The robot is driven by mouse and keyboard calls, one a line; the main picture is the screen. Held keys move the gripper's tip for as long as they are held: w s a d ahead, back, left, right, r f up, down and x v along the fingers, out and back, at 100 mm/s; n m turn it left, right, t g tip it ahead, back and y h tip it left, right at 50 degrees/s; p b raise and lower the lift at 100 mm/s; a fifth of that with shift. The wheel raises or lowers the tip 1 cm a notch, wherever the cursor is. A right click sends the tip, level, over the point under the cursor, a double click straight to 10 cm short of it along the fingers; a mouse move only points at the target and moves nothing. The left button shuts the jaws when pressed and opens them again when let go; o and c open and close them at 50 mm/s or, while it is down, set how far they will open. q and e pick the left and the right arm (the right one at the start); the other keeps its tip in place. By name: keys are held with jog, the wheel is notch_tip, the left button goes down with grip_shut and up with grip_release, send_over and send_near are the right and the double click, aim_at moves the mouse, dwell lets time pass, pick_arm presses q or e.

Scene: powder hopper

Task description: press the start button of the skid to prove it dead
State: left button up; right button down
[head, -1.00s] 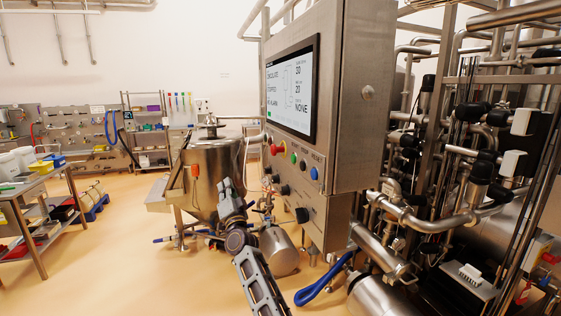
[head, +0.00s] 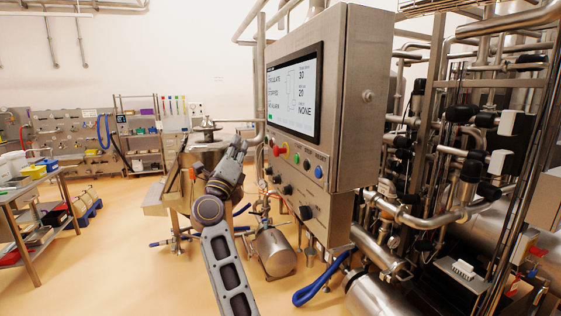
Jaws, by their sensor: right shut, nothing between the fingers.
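The skid's control box (head: 367,60) stands right of centre, its front angled toward the left. A button row runs below its screen (head: 292,92): a red knob (head: 277,151) on the left, then a green button (head: 296,159), a black one (head: 306,164) and a blue one (head: 318,172). The small labels above them are hard to read; the green one looks like the start button. My right gripper (head: 239,147) is shut and empty. It is raised left of the button row, apart from the box in the picture. My left gripper is out of view.
A steel hopper (head: 205,155) stands behind my right arm. Black knobs (head: 306,213) sit on the lower panel. Dense pipework (head: 440,215) fills the right side. A blue hose (head: 318,288) hangs below the box. A steel table (head: 30,190) is at the left; the floor between is open.

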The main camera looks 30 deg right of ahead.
aim_at(296, 159)
jog(key=s+d+f+m+g, duration=0.2)
jog(key=d+f+m+g, duration=0.1)
jog(key=f+m+g, duration=0.2)
jog(key=shift+d+m, duration=0.3)
jog(key=shift+m, duration=0.3)
jog(key=shift+d, duration=0.2)
jog(key=s+d+p, duration=0.2)
jog(key=d, duration=0.6)
jog(key=shift+d, duration=0.15)
jog(key=shift+s+d+p, duration=0.25)
jog(key=shift+d+p, duration=0.05)
jog(key=shift+d, duration=0.5)
dwell(3.0)
jog(key=shift+w+a, duration=0.1)
jog(key=shift+a, duration=0.15)
jog(key=shift+w+a, duration=0.1)
jog(key=shift+a, duration=0.4)
dwell(0.4)
